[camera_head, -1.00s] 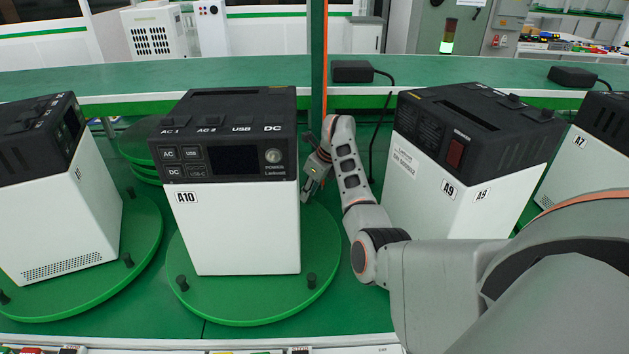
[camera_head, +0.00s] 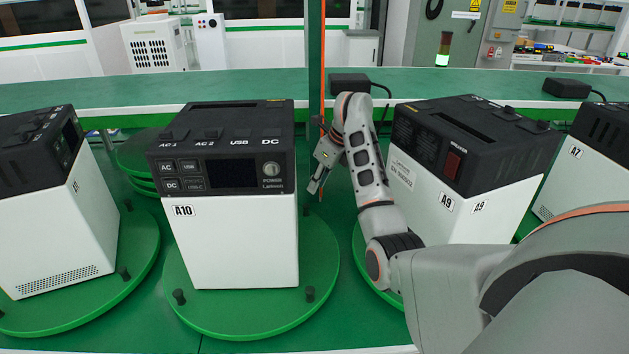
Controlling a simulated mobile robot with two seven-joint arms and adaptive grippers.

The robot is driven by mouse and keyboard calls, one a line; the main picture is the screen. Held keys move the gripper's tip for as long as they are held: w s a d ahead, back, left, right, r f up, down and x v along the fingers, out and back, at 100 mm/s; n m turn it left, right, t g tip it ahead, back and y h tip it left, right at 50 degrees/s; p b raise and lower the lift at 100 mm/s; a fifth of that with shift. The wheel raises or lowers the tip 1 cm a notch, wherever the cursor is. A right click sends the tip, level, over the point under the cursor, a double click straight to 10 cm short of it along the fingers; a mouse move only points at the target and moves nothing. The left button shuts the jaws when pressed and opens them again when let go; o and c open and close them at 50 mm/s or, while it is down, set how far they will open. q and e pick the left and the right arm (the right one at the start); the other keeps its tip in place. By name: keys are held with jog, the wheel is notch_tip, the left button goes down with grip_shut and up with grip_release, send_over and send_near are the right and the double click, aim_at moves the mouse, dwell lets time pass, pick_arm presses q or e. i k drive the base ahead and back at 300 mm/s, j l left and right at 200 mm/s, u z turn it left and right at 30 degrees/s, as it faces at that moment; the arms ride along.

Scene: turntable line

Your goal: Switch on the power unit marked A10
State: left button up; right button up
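The power unit marked A10 (camera_head: 244,238) stands upright on a round green turntable (camera_head: 250,320). It has a white body and a black top. Its front panel, facing me, has a dark screen (camera_head: 233,174), several small buttons at left and a round silver POWER knob (camera_head: 272,171) at right. My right gripper (camera_head: 317,186) is to the right of A10, apart from it, with its fingers pointing down and left. The fingers are small and seen from the side, so their opening cannot be told. My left gripper is out of view.
Unit A9 (camera_head: 463,217) stands right of my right forearm, close to it. Another unit (camera_head: 55,235) is at left on its own turntable. Unit A7 (camera_head: 581,170) is at far right. A green post (camera_head: 316,60) rises behind my gripper. Black adapters (camera_head: 349,83) lie on the rear shelf.

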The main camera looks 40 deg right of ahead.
aim_at(270, 168)
jog(key=k+j, duration=0.85)
